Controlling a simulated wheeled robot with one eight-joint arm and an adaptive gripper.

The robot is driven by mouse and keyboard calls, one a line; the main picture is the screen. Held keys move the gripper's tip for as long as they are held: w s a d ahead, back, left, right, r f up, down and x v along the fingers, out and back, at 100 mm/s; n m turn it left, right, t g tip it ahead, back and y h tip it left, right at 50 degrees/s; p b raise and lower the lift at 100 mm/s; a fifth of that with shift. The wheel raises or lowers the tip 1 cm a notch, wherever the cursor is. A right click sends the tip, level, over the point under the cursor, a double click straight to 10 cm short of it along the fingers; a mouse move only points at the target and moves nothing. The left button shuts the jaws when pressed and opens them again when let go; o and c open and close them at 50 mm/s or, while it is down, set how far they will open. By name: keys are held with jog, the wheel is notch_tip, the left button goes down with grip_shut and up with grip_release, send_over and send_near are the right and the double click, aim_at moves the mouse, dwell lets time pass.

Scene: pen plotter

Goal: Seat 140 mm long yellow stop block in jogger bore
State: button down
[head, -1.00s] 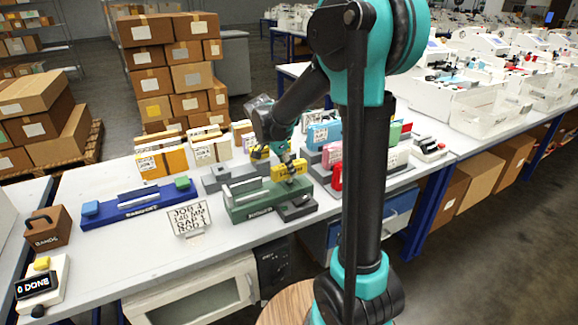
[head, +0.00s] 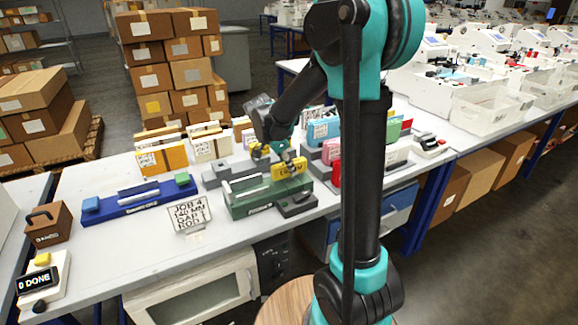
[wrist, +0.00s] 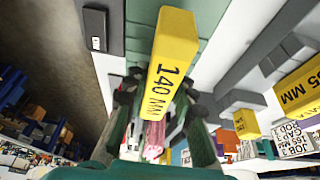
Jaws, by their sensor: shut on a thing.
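The yellow stop block (head: 289,168), lettered 140 MM, is in my gripper; it also shows in the wrist view (wrist: 174,45). My gripper (head: 278,156) is shut on it; its fingers also show in the wrist view (wrist: 157,102), either side of the block. The green jogger (head: 262,199), with a pale rod along it, lies on the bench under the block. The block is over the jogger's right end. The bore is hidden, and I cannot tell whether the block touches the jogger.
A sign (head: 190,213) reading JOB 4, 140 MM stands left of the jogger. A blue fixture (head: 138,202) lies further left. A grey fixture (head: 222,172) sits behind the jogger. Another yellow block (wrist: 301,88), marked 85 MM, shows in the wrist view.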

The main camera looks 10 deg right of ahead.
jog(key=shift+f, duration=0.95)
jog(key=c, duration=1.2)
grip_release()
jog(key=v, duration=1.2)
